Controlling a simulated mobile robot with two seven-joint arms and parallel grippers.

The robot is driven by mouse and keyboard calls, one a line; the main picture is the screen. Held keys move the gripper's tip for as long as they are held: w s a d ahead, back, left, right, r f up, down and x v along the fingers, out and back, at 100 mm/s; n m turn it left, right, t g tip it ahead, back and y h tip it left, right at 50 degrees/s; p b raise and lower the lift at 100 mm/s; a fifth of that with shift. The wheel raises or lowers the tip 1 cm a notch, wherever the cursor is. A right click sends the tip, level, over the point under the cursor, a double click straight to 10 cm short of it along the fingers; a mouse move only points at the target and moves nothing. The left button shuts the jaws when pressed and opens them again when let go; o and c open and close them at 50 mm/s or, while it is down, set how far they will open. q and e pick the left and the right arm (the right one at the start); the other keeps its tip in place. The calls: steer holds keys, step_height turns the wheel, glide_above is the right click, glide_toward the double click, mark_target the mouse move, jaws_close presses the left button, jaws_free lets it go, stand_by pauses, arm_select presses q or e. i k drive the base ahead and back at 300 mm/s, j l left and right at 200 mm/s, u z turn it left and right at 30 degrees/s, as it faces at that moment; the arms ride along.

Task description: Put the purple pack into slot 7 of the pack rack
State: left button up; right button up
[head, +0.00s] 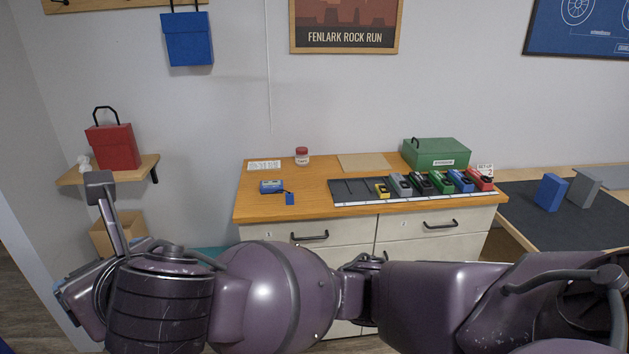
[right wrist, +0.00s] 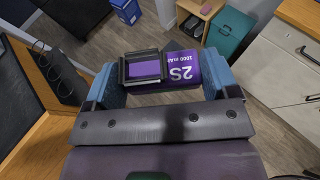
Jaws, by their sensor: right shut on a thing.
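In the head view my right arm reaches across the bottom to the left, and the gripper (head: 72,290) shows only as a bluish edge; the pack is hidden there. The pack rack (head: 350,190) lies on the wooden cabinet top, apart from the gripper. Its left part is bare and dark; yellow, grey, black, green, blue and red packs stand further right. Slot numbers are too small to read. My left gripper is out of view.
A blue device (head: 270,186) with a blue tag lies left of the rack. A green box (head: 436,153) and a red-lidded jar (head: 302,156) stand behind. A red bag (head: 114,147) sits on a wall shelf. A dark-topped table (head: 520,222) is at right.

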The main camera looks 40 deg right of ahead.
mark_target(364, 198)
steer(key=i+l+z, duration=0.15)
steer(key=z, duration=0.9)
steer(key=i+l, duration=0.1)
steer(key=i, duration=1)
